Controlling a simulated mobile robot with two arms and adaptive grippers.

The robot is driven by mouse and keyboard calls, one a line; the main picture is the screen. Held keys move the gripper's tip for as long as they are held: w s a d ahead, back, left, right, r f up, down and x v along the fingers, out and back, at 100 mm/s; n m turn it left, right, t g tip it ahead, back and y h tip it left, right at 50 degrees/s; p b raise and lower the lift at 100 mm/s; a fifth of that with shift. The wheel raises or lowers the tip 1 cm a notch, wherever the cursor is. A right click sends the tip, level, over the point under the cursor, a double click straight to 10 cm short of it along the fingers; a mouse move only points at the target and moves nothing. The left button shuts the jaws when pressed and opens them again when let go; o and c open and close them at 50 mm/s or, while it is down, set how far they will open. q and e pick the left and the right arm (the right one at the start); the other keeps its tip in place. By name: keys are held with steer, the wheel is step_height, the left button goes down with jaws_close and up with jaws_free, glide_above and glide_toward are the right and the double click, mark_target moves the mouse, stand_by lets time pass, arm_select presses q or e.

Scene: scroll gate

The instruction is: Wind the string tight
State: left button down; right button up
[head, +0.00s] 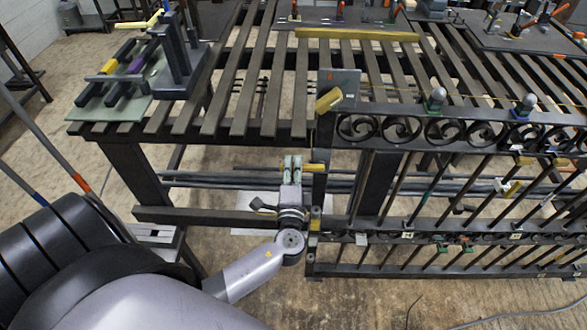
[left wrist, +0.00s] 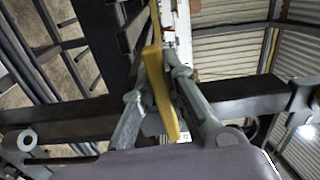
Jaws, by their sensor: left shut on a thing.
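A thin yellow string (head: 460,92) runs along the top of the black scroll gate (head: 435,129). Its left end is by a yellow wooden block (head: 328,100) and a grey plate (head: 345,78) at the gate's upper left corner. My left gripper (head: 292,168) is upright beside the gate's left post, below that block. In the left wrist view its two fingers (left wrist: 162,85) are shut on a yellow bar (left wrist: 160,95), which stands tilted between them. The bar's end (head: 318,167) shows at the post in the head view. My right gripper is out of view.
A slatted dark bench (head: 250,85) stands behind the gate. A grey stand with bars (head: 175,60) is at the upper left. The floor left of the gate is partly free.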

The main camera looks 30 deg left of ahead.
arm_select(q)
steer(key=shift+w+d+f+n+b, duration=0.15)
steer(key=shift+f+n+b, duration=0.75)
steer(key=shift+b, duration=1.25)
steer(key=shift+w+d+f+n+b, duration=0.1)
steer(key=shift+d+f+n+b, duration=0.25)
steer(key=shift+n+b, duration=1.4)
steer(key=shift+w+d+f+n+b, duration=0.1)
steer(key=shift+f+n+b, duration=0.6)
steer(key=shift+b, duration=1.85)
steer(key=c, duration=1.6)
jaws_free()
steer(key=shift+s+d, duration=0.1)
steer(key=v, duration=1.1)
steer(key=shift+s, duration=0.4)
steer(key=shift+d, duration=0.1)
steer(key=shift+c, duration=0.3)
